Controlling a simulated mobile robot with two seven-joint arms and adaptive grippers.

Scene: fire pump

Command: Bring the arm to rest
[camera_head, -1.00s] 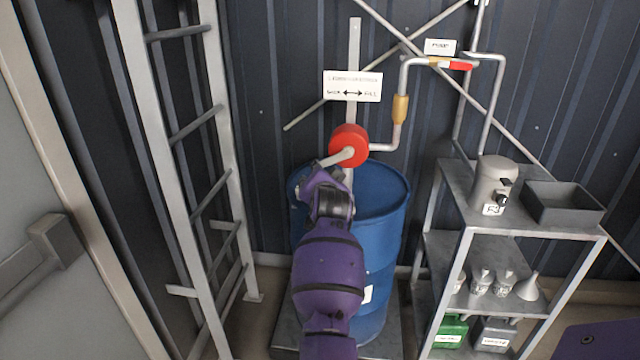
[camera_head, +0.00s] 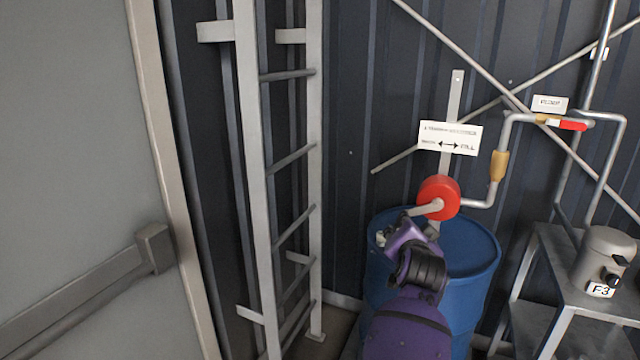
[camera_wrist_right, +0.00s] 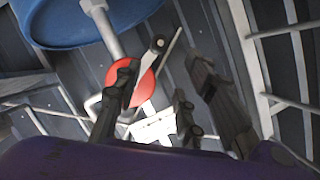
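My right gripper (camera_head: 402,234) is at the crank of the red hand pump (camera_head: 438,197), above the blue drum (camera_head: 482,255). The crank's grey lever (camera_head: 420,210) points left from the pump hub, and its tip ends close to my gripper. In the right wrist view my gripper (camera_wrist_right: 162,72) has its fingers spread apart. The lever (camera_wrist_right: 145,72) with its round end shows between them in the picture; I cannot tell whether a finger touches it. My purple forearm hides part of the drum. My left gripper is in neither view now.
A fixed ladder (camera_head: 257,180) stands left of the drum. A grey door with a push bar (camera_head: 90,290) fills the left. A pipe with a red-handled valve (camera_head: 572,125) runs right of the pump. A metal shelf (camera_head: 545,265) holding a grey canister (camera_head: 604,258) stands at right.

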